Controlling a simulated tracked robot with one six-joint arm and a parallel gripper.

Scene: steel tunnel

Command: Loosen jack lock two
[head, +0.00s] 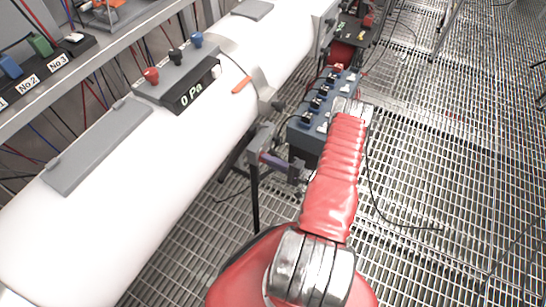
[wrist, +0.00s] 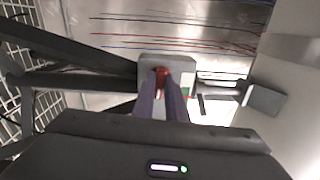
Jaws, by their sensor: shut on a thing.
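A jack stand (head: 255,195) stands beside the white pipe in the head view. In the wrist view, a red lock piece (wrist: 161,71) sits on a grey block (wrist: 180,62). My gripper (wrist: 161,86) is shut on this red piece, its two dark purple-grey fingers close together around it. In the head view, my gripper's purple fingers (head: 276,161) reach to the jack's top, left of my red arm. The fingers hide part of the red piece. I cannot read a number on this lock.
The long white pipe (head: 130,190) carries a gauge box reading 0 Pa (head: 190,85). A grey-blue box with several black knobs (head: 318,100) stands just beyond my gripper. Metal grating (head: 440,180) is open floor at right, with a loose cable on it.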

